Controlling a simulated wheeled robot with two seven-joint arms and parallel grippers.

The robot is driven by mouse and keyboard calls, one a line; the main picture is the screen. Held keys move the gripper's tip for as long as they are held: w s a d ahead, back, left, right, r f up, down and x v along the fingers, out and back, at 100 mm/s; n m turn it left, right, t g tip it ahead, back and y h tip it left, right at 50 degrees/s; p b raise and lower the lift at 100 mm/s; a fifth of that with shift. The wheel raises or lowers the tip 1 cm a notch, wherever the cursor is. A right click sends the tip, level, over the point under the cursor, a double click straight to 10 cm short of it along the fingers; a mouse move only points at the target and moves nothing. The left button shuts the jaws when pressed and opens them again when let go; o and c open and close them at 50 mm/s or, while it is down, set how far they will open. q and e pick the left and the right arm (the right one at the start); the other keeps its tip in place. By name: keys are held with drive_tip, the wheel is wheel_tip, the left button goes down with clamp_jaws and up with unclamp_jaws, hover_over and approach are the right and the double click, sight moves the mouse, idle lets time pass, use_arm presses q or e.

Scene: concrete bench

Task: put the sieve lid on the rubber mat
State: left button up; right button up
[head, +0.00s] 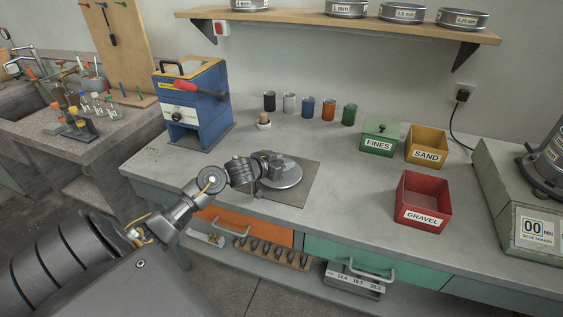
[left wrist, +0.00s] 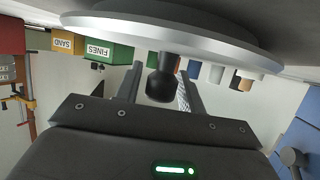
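The sieve lid (head: 287,176) is a round grey metal disc over the rubber mat (head: 297,196), a dark grey square on the bench. It looks flat and low, but I cannot tell whether it touches the mat. In the left wrist view the lid's pale rim (left wrist: 185,36) fills the top, with its black knob (left wrist: 161,84) pointing at my gripper. My left gripper (head: 268,162) is at the lid. Its fingers (left wrist: 161,88) stand on either side of the knob with gaps visible, so it looks open. My right gripper is out of view.
Green FINES (head: 378,139), yellow SAND (head: 426,146) and red GRAVEL (head: 423,200) boxes stand right of the mat. Several coloured cups (head: 308,108) line the back. A blue machine (head: 190,105) stands left, a sieve shaker (head: 530,215) far right. Bare bench surrounds the mat.

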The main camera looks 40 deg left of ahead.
use_arm(q)
drive_tip(key=shift+o, duration=0.7)
drive_tip(key=shift+s+d+f, duration=0.2)
drive_tip(key=shift+d+f, duration=0.05)
drive_tip(key=shift+f, duration=0.5)
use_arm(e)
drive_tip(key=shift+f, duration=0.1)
use_arm(q)
drive_tip(key=shift+r, duration=0.25)
drive_tip(key=v, duration=0.3)
drive_tip(key=p+v, duration=0.1)
drive_tip(key=v, duration=0.3)
drive_tip(key=r+v, duration=0.1)
drive_tip(key=v, duration=0.2)
drive_tip(key=shift+a+r, duration=0.2)
drive_tip(key=shift+v, duration=0.85)
drive_tip(key=shift+r, duration=0.1)
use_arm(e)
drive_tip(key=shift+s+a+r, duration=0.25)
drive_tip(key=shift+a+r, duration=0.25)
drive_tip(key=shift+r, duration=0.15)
use_arm(q)
drive_tip(key=shift+w, duration=0.1)
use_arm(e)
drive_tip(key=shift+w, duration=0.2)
